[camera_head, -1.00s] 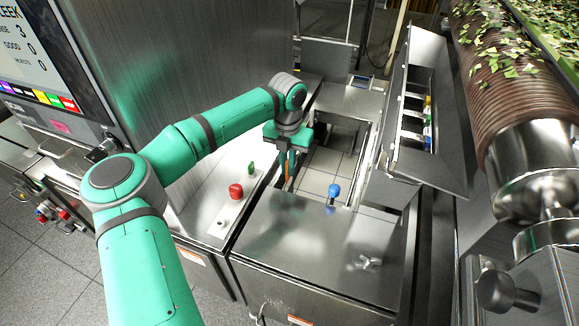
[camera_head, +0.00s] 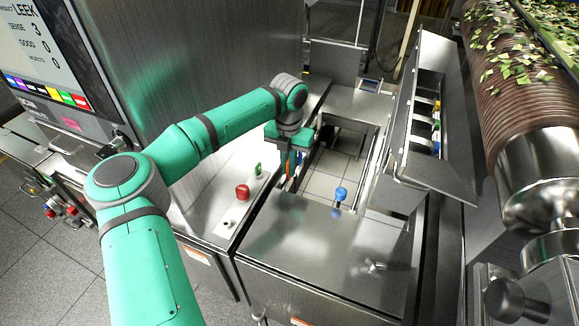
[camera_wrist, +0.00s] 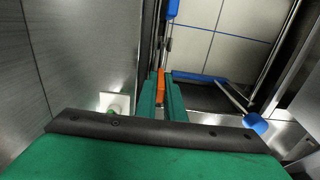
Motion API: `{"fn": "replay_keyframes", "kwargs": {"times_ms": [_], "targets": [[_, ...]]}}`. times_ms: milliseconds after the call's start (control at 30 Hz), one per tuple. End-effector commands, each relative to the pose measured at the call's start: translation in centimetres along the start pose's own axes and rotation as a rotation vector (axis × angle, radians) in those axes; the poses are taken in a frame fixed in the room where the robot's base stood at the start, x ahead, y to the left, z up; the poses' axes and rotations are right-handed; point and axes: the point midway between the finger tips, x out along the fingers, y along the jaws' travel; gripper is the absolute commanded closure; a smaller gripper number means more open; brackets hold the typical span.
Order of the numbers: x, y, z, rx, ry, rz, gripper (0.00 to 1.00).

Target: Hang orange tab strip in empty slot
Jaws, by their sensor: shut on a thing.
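My gripper (camera_head: 289,172) points down over the left side of the open bay in the steel machine. It is shut on the orange tab strip (camera_wrist: 160,84), which shows between the two green fingers in the wrist view. In the head view only a thin orange sliver of it (camera_head: 289,178) shows beside the fingers. A tilted steel holder (camera_head: 405,110) stands to the right of the bay, with several coloured tabs (camera_head: 436,120) in its slots. It is apart from my gripper. I cannot tell which slot is empty.
A red button (camera_head: 242,192) and a green switch (camera_head: 258,169) sit left of the bay. A blue knob (camera_head: 341,193) stands at the bay's front edge; blue parts also show in the wrist view (camera_wrist: 255,122). A ribbed roller (camera_head: 510,100) is at the far right.

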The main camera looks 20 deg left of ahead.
Motion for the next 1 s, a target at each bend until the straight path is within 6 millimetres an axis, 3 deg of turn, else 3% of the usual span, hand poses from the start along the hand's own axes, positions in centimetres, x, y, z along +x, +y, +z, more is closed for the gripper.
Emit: {"fn": "replay_keyframes", "kwargs": {"times_ms": [1000], "targets": [[1.3,0.0,0.0,-0.001,0.000,0.000,1.00]]}}
